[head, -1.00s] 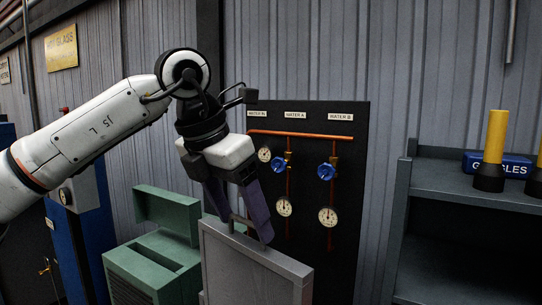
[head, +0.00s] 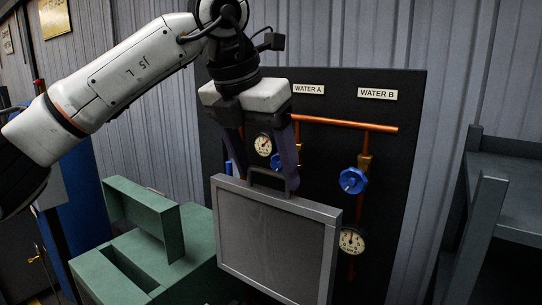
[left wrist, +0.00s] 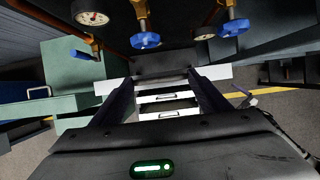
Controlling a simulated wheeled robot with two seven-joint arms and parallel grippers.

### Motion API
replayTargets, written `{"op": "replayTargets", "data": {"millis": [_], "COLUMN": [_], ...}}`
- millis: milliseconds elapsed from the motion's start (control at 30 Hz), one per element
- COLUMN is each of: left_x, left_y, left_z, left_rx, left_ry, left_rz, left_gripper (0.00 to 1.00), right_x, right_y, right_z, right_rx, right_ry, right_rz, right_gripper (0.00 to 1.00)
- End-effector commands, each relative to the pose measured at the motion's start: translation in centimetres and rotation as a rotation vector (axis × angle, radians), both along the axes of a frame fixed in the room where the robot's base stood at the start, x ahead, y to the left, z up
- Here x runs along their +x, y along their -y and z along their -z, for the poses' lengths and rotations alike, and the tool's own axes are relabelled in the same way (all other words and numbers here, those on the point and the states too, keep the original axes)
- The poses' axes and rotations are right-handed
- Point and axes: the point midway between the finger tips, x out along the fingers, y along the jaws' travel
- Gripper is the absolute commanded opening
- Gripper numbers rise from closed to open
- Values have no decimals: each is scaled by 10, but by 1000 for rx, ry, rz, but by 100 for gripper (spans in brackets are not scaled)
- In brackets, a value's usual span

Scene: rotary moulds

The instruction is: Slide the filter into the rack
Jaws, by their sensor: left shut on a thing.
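The filter (head: 275,240) is a flat grey panel with a lighter frame and a handle (head: 268,180) on its top edge. My left gripper (head: 268,178) is shut on that handle, and the panel hangs upright below it. The panel's lower edge is near the bottom of the head view. A green box (head: 185,262) with a long dark slot (head: 132,268) in its top and a raised green flap (head: 145,218) stands to the left of the panel. It may be the rack. In the left wrist view, the fingers (left wrist: 165,100) reach down to the pale handle area.
A black board (head: 400,120) with copper pipes, blue valves (head: 353,181) and gauges (head: 351,241) stands close behind the panel. A grey shelf unit (head: 510,170) stands at the right. A blue cabinet (head: 85,195) is behind the green box at the left.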

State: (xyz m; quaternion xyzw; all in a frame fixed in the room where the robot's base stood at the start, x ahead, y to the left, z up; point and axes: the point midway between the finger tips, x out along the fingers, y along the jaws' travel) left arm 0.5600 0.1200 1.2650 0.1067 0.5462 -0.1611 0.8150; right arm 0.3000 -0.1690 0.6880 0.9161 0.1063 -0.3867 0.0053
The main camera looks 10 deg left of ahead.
Motion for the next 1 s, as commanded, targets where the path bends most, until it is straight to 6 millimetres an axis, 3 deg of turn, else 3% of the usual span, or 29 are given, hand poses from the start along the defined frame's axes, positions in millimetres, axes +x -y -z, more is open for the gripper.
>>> {"op": "replayTargets", "data": {"millis": [267, 567, 800, 1000], "left_x": [0, 0, 0, 0], "left_y": [0, 0, 0, 0], "left_z": [4, 24, 45, 51], "left_rx": [-1, -1, -2, -2], "left_ry": [3, 3, 2, 2], "left_rz": [0, 0, 0, 0], "left_gripper": [14, 14, 14, 14], "right_x": [-4, -5, -5, -5], "right_y": [0, -1, -1, -1], "right_z": [2, 4, 20, 25], "right_rx": [0, 0, 0, 0], "right_ry": [-9, -11, -9, -9], "right_rz": [-1, -1, -1, -1], "right_gripper": [100, 100, 100, 100]}}
